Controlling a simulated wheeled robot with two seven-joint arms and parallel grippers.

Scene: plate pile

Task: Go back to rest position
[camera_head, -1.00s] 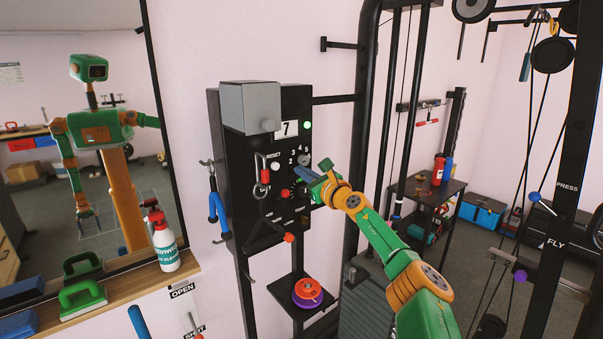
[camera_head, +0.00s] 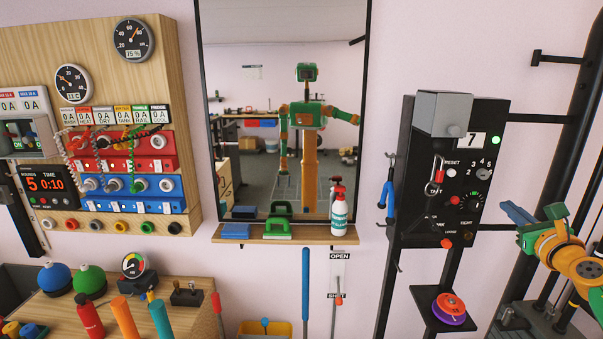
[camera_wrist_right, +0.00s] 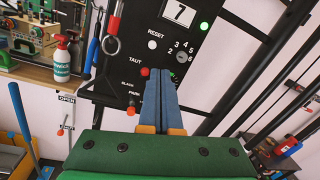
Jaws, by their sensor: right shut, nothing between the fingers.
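My right gripper (camera_head: 517,213) is at the right of the head view, with its blue fingers together and empty. It is just right of the black control panel (camera_head: 415,215) and does not overlap it in that view. In the right wrist view the shut fingers (camera_wrist_right: 160,98) point toward the panel, in front of its lower knobs; the gap to it is hard to judge. My left gripper is not directly in view. The mirror (camera_head: 262,80) reflects my body with arms at its sides.
Left of the mirror is a wooden gauge board (camera_head: 95,75) above a bench (camera_head: 180,315). Below the panel, a small stand (camera_head: 425,300) bears red and purple discs.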

